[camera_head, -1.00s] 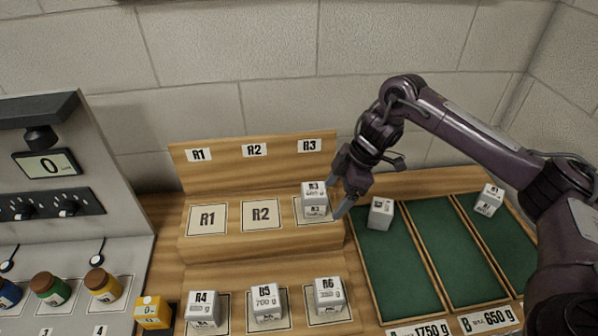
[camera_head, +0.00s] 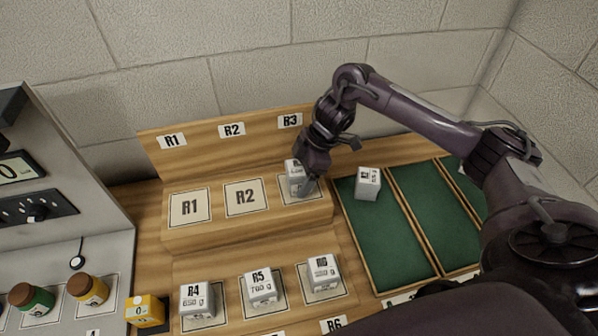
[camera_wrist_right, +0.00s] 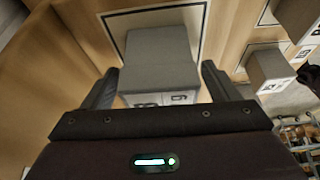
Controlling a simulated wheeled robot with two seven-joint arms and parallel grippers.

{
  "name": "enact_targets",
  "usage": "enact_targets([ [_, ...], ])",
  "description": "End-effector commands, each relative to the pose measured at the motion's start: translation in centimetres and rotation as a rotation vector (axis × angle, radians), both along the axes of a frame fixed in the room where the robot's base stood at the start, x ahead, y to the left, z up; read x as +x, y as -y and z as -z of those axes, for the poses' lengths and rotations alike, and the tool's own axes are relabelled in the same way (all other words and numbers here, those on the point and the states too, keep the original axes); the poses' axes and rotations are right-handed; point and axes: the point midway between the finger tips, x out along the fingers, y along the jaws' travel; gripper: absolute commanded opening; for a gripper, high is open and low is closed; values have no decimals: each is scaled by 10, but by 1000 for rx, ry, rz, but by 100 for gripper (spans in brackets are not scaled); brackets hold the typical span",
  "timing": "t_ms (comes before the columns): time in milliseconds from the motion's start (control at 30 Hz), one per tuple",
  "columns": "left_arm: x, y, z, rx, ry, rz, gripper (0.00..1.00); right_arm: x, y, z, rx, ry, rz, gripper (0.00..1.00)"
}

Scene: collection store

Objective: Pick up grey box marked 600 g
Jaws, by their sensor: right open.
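A grey box (camera_head: 295,170) stands on the R3 pad of the raised wooden shelf, partly hidden behind my right gripper (camera_head: 306,182). Its label is too small and covered to read now. In the right wrist view the grey box (camera_wrist_right: 160,58) sits between the two fingers of my right gripper (camera_wrist_right: 158,78). The fingers are open, one on each side of the box, with a visible gap. My left gripper is not in view.
Boxes R4 (camera_head: 197,299), R5 (camera_head: 261,287) and R6 (camera_head: 323,272) stand on the lower shelf. Another grey box (camera_head: 367,183) is in the left green tray (camera_head: 385,240). Pads R1 (camera_head: 190,207) and R2 (camera_head: 245,197) are empty.

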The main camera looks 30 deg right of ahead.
Motion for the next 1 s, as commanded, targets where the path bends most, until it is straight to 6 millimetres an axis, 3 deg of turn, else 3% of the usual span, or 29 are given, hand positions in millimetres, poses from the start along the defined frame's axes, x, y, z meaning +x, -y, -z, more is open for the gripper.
enact_targets([
  [300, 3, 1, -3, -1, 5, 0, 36, 1, -2, 8, -1, 1, 2, 82],
  [733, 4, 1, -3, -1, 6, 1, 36, 1, -2, 7, -1, 0, 1, 27],
  [1000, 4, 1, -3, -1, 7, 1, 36, 2, -2, 6, -1, 3, 1, 26],
])
